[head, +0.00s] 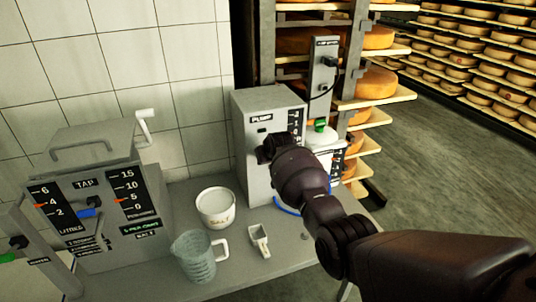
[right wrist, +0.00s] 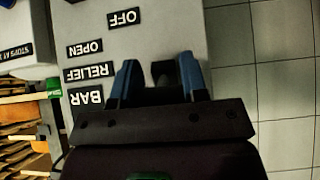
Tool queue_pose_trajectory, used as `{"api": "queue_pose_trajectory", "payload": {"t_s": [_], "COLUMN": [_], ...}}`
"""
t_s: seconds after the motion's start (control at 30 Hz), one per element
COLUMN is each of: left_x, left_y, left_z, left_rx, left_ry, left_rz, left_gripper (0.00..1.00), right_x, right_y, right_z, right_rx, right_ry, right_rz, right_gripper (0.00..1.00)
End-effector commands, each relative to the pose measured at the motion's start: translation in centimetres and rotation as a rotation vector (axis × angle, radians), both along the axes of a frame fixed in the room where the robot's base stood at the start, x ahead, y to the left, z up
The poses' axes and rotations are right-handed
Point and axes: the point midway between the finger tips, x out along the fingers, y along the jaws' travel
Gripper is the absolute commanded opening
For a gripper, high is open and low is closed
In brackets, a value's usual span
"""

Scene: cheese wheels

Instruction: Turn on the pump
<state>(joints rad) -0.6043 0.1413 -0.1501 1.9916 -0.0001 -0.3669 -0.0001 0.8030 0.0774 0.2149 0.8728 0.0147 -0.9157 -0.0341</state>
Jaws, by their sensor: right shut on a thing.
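The pump (head: 262,98) is a grey box labelled PUMP, standing at the back of the bench against the wall. My right gripper (head: 268,150) is at the pump's front face, and its arm covers much of that face. In the right wrist view, the two blue fingers (right wrist: 160,82) are against the pump's grey panel (right wrist: 155,40), shut on a small dark part (right wrist: 163,71). That part looks like a switch or knob, mostly hidden between the fingers. Labels OFF, OPEN, RELIEF and BAR show upside down beside it. My left gripper is not in view.
A grey TAP machine (head: 100,205) with scales and a lever stands at left. A white salt bowl (head: 216,206), a clear jug (head: 194,258) and a small scoop (head: 260,241) lie on the bench between. Shelves of cheese wheels (head: 374,82) stand behind at right.

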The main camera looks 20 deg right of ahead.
Motion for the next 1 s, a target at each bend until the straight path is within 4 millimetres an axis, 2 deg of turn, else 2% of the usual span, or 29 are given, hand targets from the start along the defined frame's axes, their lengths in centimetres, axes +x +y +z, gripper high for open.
{"api": "queue_pose_trajectory", "payload": {"t_s": [0.1,0.4,1.0], "left_x": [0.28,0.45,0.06], "left_y": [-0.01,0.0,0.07], "left_z": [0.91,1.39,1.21], "left_rx": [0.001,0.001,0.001], "left_ry": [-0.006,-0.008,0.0], "left_rz": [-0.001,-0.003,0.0], "left_gripper": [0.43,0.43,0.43], "right_x": [0.11,0.2,0.28], "right_y": [-0.08,-0.02,-0.03], "right_z": [0.57,0.87,1.01], "right_rx": [-0.003,-0.008,-0.008], "right_ry": [0.07,0.185,0.222], "right_rz": [-0.001,0.0,-0.001], "right_gripper": [0.17,0.17,0.17]}}
